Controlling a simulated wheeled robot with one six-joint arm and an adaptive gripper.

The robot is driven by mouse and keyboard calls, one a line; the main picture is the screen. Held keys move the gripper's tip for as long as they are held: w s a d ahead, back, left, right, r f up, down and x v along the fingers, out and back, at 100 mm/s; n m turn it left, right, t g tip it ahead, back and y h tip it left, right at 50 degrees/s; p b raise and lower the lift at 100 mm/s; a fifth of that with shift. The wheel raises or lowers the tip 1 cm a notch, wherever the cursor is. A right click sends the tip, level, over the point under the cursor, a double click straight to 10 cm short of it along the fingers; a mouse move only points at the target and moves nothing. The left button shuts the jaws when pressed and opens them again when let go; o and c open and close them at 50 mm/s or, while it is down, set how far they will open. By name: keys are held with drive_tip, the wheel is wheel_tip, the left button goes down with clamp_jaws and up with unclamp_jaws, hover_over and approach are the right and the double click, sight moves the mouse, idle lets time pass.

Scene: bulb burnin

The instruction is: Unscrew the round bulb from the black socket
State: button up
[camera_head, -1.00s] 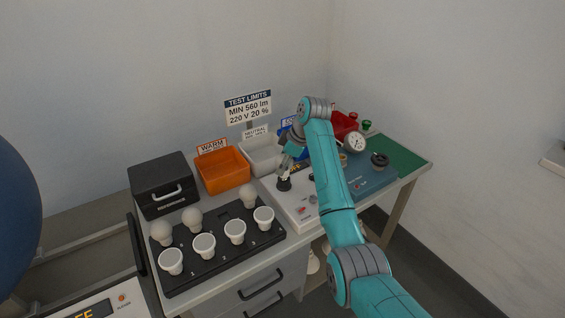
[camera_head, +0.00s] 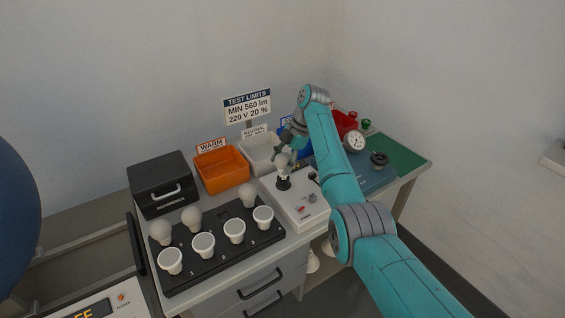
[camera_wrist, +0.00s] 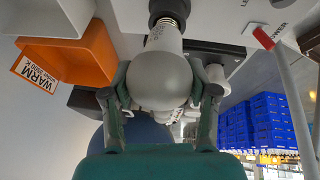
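The round bulb (camera_wrist: 160,80) is white, with a globe end and a pale neck. In the wrist view its neck points up the picture to the black socket (camera_wrist: 169,10). In the head view the bulb (camera_head: 283,160) stands in line above the socket (camera_head: 284,183); whether its thread is still engaged cannot be told. My gripper (camera_wrist: 160,85) has one finger on each side of the globe, both appearing to touch it. In the head view my gripper (camera_head: 290,148) is behind and above the bulb, partly hidden by my arm.
The socket's white test unit (camera_head: 302,210) has a red switch. A black tray (camera_head: 225,250) with several bulbs is in front left. An orange bin (camera_head: 222,172), white bin (camera_head: 262,155) and blue bin stand behind. A black box (camera_head: 160,185) is at left. A green mat (camera_head: 405,160) lies right.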

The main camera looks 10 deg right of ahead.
drive_tip(key=o, duration=0.3)
drive_tip(key=shift+s+a, duration=0.15)
drive_tip(key=m+t, duration=0.1)
drive_tip(key=m, duration=0.2)
drive_tip(key=m+t, duration=0.1)
drive_tip(key=m, duration=0.2)
drive_tip(key=shift+w+h, duration=0.2)
drive_tip(key=shift+h, duration=0.1)
drive_tip(key=m+t, duration=0.1)
drive_tip(key=m, duration=0.2)
drive_tip(key=m+t+h, duration=0.1)
drive_tip(key=m, duration=0.1)
drive_tip(key=shift+w+m+h, duration=0.2)
drive_tip(key=shift+m+h, duration=0.1)
drive_tip(key=shift+m, duration=0.1)
drive_tip(key=m+h, duration=0.1)
drive_tip(key=m, duration=0.1)
drive_tip(key=m+t+h, duration=0.1)
drive_tip(key=m, duration=0.2)
drive_tip(key=shift+w+m, duration=0.15)
drive_tip(key=shift+m, duration=0.15)
drive_tip(key=m, duration=0.2)
drive_tip(key=m+h, duration=0.2)
drive_tip(key=m, duration=0.1)
drive_tip(key=shift+w+d+m, duration=0.2)
drive_tip(key=shift+d+m, duration=0.1)
